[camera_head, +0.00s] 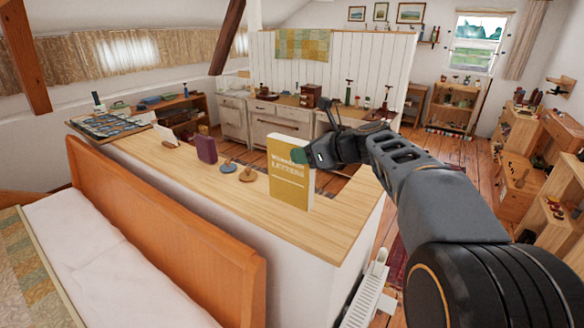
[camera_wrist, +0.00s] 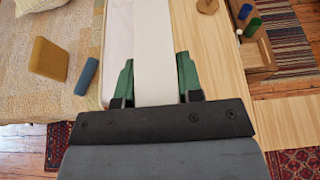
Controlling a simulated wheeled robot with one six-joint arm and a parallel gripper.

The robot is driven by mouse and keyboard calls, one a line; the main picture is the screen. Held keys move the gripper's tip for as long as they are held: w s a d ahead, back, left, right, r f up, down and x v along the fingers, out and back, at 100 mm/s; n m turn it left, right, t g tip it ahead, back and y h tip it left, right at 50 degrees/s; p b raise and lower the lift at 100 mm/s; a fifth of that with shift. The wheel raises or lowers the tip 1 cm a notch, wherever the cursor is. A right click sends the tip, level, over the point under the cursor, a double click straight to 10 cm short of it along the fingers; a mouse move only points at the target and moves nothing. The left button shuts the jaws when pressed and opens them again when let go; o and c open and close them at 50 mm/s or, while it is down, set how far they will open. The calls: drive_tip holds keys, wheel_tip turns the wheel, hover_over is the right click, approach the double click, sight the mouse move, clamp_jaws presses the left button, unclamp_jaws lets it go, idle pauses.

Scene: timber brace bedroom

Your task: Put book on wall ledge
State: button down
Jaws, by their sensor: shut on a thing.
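The yellow book (camera_head: 289,174), with white lettering on its cover, stands upright at the right part of the wall ledge (camera_head: 225,208), a long pale wooden top behind the bed's headboard. My gripper (camera_head: 308,156) is at the book's upper right edge, with a green fingertip against the cover. In the wrist view, the green fingers of my gripper (camera_wrist: 156,62) are shut on the book's pale edge (camera_wrist: 155,30), one on each side. The ledge also shows in the wrist view (camera_wrist: 222,70). I cannot tell whether the book's bottom touches the ledge.
The ledge's front right stretch is bare. A white radiator (camera_head: 372,290) is below.

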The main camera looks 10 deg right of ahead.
drive_tip(key=w+d+f+p, duration=0.3)
drive_tip(key=w+f+p, duration=0.1)
drive_tip(key=w+f, duration=0.7)
drive_tip(key=shift+d+f, duration=0.15)
drive_tip(key=shift+f, duration=0.4)
drive_tip(key=shift+f, duration=0.1)
drive_tip(key=c, duration=0.8)
unclamp_jaws()
